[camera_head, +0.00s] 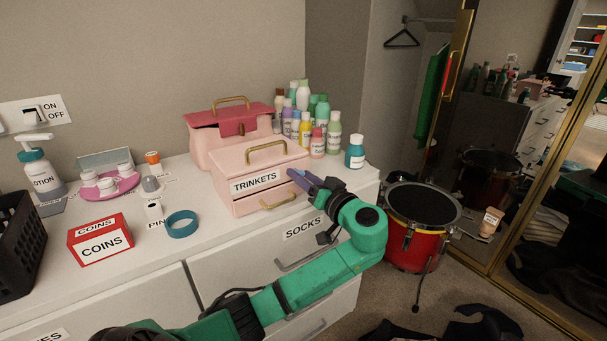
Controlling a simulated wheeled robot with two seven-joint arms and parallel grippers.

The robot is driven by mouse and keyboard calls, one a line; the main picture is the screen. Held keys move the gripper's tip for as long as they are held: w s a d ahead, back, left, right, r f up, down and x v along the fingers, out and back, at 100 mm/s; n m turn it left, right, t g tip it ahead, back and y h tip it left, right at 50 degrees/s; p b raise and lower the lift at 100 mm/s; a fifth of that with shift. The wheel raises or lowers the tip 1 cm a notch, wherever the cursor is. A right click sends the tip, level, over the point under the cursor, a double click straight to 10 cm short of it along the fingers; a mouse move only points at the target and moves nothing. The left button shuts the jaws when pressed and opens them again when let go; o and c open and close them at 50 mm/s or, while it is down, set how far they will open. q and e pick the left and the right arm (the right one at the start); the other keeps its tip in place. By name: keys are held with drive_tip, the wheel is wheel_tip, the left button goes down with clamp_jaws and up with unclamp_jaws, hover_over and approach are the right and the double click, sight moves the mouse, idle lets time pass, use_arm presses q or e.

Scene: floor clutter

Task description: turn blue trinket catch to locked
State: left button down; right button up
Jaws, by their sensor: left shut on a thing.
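The pink box labelled TRINKETS (231,197) stands on the white dresser, with a brass handle on its lid and a brass pull on its front drawer. My green left arm reaches across from the bottom. Its gripper (305,182) is at the right side of the trinket box. It is shut on a small blue-purple piece (298,178) there, which looks like the blue trinket catch. The gripper hides most of it, so I cannot tell which way the catch is turned. My right gripper is not in view.
Several bottles (303,115) stand behind the box. A teal jar (355,152) is to its right. A red COINS box (98,239) and a teal ring (182,224) lie to the left. A red drum (414,226) stands on the floor beside the dresser.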

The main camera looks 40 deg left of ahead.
use_arm(q)
drive_tip(key=m+p, duration=0.2)
drive_tip(key=m, duration=0.1)
drive_tip(key=shift+r+m, duration=0.15)
drive_tip(key=shift+m, duration=0.25)
drive_tip(key=shift+m+p, duration=0.35)
drive_tip(key=shift+m, duration=0.15)
drive_tip(key=m+p, duration=0.4)
drive_tip(key=m, duration=0.1)
drive_tip(key=shift+f+m+p, duration=0.2)
drive_tip(key=shift+m+p, duration=1.3)
drive_tip(key=shift+m, duration=0.3)
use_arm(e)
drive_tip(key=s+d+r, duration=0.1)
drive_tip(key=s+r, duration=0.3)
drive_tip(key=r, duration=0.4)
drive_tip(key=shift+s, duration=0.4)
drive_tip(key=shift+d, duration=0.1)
use_arm(q)
drive_tip(key=shift+c, duration=1.6)
unclamp_jaws()
